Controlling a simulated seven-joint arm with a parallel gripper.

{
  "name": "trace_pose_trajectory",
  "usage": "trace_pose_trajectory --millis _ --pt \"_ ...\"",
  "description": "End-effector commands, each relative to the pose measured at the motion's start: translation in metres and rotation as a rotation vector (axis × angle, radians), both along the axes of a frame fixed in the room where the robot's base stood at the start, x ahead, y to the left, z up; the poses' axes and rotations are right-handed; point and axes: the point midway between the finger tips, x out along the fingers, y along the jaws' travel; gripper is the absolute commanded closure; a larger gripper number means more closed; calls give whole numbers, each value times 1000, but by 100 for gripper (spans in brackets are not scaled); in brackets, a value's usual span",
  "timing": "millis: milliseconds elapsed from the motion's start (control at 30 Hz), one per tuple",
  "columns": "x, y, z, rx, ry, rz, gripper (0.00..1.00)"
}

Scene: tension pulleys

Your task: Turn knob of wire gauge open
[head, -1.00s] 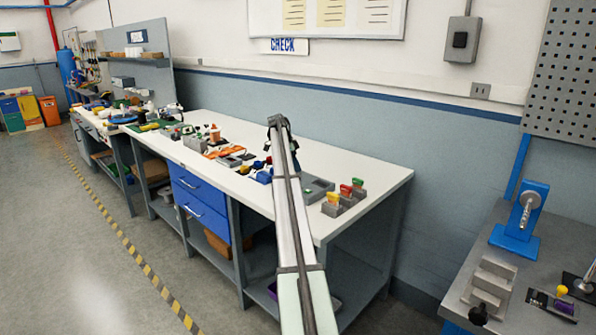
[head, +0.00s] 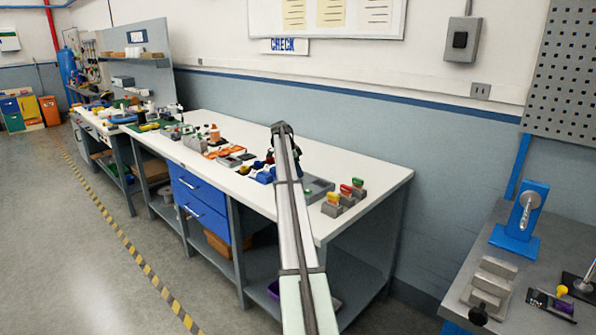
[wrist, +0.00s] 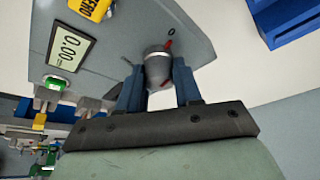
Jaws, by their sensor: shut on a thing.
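The wire gauge (wrist: 100,25) is a grey body with rounded corners in the wrist view. It has a display (wrist: 70,50) reading 0.00 and a yellow button (wrist: 95,8) marked ZERO. Its grey round knob (wrist: 157,70) has a red mark, with another red mark and a small "0" on the body beside it. My gripper (wrist: 158,84) has its two blue fingers on either side of the knob and is shut on it. In the head view my arm hides the gripper and the knob.
The white workbench (head: 370,170) carries several small parts. Grey blocks with coloured tops (head: 345,195) stand near its right end. A blue object (wrist: 290,22) lies beside the gauge in the wrist view. A second bench with a blue stand (head: 518,225) is at the right.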

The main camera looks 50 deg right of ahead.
Motion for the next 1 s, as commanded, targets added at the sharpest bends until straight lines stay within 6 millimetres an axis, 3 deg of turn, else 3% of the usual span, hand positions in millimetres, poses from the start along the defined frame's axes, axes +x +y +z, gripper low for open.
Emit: trace_pose_trajectory --millis 267,667,1000 --pt "0 0 0 0 0 0 96" --pt "-1 1 0 0 0 88 96" --pt "-2 2 0 -1 -1 365 96"
